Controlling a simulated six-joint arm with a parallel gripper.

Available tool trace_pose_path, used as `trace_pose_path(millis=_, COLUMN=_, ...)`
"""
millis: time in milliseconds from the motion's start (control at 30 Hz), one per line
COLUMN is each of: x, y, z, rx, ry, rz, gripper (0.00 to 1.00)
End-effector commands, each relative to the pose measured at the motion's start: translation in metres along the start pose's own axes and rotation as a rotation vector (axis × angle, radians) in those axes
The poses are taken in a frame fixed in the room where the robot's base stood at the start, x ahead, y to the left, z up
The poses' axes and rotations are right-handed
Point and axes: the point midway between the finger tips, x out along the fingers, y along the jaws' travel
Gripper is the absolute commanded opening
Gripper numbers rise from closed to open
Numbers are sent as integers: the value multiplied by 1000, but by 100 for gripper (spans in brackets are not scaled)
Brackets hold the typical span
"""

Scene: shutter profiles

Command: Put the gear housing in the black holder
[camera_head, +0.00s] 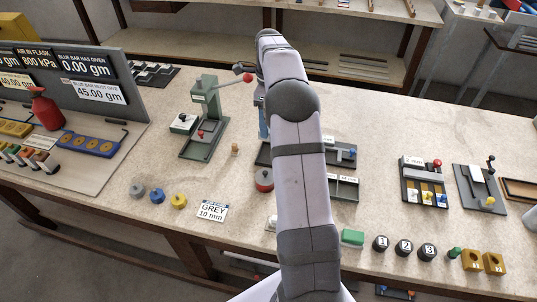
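I cannot single out the gear housing with certainty in the head view. Small round parts in grey (137,190), blue (157,195) and yellow (179,201) stand in a row at the left front of the bench. A dark tray-like fixture (345,188) with compartments lies at the middle, partly hidden by my arm; I cannot tell whether it is the black holder. My arm rises across the middle and bends over at the top. Its end is hidden behind the arm, so the gripper's fingers do not show.
A green press (205,115) with a red-knobbed lever stands left of my arm. A red-and-black round object (264,180) is close by. Black numbered knobs (403,247) and yellow blocks (472,260) line the right front. The bench (385,130) is clear at the back right.

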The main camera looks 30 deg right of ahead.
Motion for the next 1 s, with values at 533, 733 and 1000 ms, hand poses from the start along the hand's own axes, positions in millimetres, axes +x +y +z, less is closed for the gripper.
trace_pose_path(millis=533, x=27, y=3, z=-1, rx=-59, ry=1, rz=2, gripper=21)
trace_pose_path(millis=733, x=54, y=3, z=-1, rx=-59, ry=0, rz=1, gripper=21)
trace_pose_path(millis=1000, x=63, y=2, z=0, rx=-58, ry=-1, rz=-2, gripper=21)
